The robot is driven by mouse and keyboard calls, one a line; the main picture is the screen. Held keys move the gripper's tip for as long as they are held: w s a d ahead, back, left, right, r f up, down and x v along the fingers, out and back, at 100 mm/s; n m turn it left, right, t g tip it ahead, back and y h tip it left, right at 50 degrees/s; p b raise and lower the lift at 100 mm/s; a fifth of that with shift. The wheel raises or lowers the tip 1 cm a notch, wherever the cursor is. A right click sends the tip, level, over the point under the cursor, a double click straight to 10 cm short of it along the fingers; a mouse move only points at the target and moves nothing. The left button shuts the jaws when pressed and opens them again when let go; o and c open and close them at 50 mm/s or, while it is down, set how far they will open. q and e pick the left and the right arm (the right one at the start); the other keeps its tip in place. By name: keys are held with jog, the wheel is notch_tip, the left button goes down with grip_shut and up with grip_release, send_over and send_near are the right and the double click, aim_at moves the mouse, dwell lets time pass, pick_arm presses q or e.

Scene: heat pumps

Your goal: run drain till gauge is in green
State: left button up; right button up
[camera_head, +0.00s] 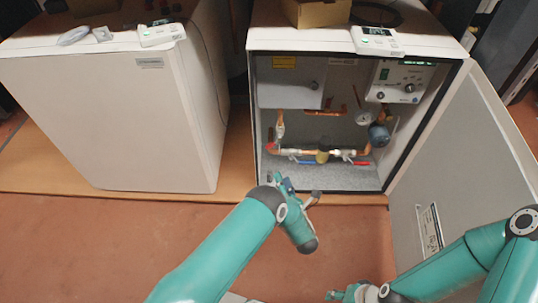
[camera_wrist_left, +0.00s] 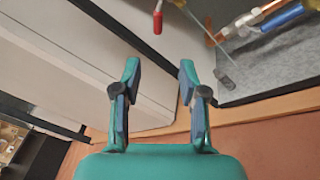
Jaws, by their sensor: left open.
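The open heat pump cabinet (camera_head: 352,183) shows copper pipes and valves inside. A small round gauge (camera_head: 363,118) sits at the right of the pipework; its needle and colours are too small to read. A blue lever (camera_head: 307,161) and red levers (camera_head: 362,162) are on the lower pipe. In the left wrist view a red handle (camera_wrist_left: 157,20) hangs at the top and a blue lever (camera_wrist_left: 283,17) is at the upper right. My left gripper (camera_head: 296,190) is open and empty in front of the cabinet's lower left edge, touching no valve. My right gripper (camera_head: 345,292) is low, partly cut off.
A closed white unit (camera_head: 110,110) stands at the left. The open cabinet door (camera_head: 455,150) swings out on the right, beside my right arm. A cardboard box (camera_head: 317,12) and a small controller (camera_head: 377,40) rest on top. The reddish floor (camera_head: 90,235) in front is clear.

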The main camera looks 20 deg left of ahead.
aim_at(269, 146)
pick_arm(q)
jog(key=b+x, duration=0.5)
jog(key=x, duration=1.1)
jog(key=shift+a+r+b, duration=0.1)
jog(key=shift+a+b, duration=0.05)
jog(key=shift+b, duration=0.2)
jog(key=shift+w+a+r, duration=0.1)
jog(key=shift+w+a, duration=0.1)
jog(key=shift+c, duration=0.3)
grip_shut()
